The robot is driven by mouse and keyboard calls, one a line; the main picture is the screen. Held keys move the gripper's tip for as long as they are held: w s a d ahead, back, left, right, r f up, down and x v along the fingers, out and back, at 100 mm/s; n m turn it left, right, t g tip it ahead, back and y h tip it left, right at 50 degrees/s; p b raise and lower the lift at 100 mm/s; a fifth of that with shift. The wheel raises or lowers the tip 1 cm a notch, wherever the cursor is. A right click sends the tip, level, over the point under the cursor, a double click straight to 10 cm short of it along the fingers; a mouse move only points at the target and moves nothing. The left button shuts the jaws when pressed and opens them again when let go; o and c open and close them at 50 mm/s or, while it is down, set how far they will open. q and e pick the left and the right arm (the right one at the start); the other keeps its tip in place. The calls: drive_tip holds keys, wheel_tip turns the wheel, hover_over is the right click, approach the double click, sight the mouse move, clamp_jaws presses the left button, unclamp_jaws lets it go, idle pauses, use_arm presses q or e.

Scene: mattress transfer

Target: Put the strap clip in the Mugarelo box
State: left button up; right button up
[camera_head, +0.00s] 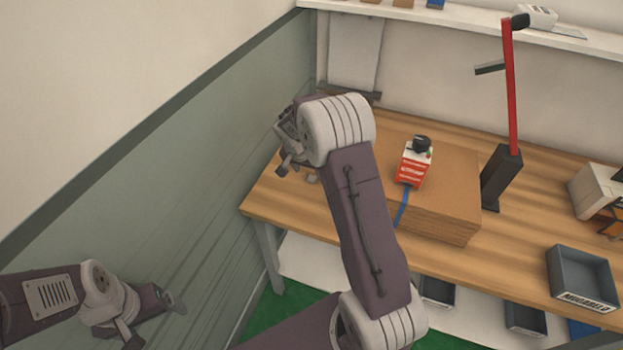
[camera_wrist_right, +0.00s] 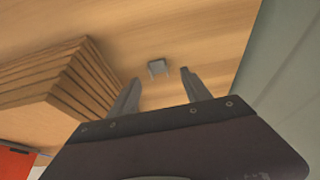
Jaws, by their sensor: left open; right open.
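A small grey clip (camera_wrist_right: 158,67), which looks like the strap clip, lies on the wooden table. In the right wrist view it sits just beyond and between my open right fingertips (camera_wrist_right: 159,77), apart from them. In the head view my right gripper (camera_head: 296,168) is over the table's left end, and I cannot clearly make out the clip there. The Mugarelo box (camera_head: 572,291) is a grey open tray near the table's front edge at the right, with its name on the front. My left gripper (camera_head: 155,322) is open and empty at the lower left, away from the table.
A stack of cardboard (camera_head: 455,195) stands on the table right of my right arm, with a red and white strapping tool (camera_head: 413,165) on it. A red-handled post (camera_head: 510,90) stands behind. A green wall (camera_head: 150,180) borders the left. A white printer (camera_head: 592,190) is at right.

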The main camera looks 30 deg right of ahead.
sight(312, 178)
drive_tip(key=x, duration=0.5)
drive_tip(key=shift+d, duration=0.3)
clamp_jaws()
wheel_tip(312, 178, up, 10)
drive_tip(key=p, duration=0.1)
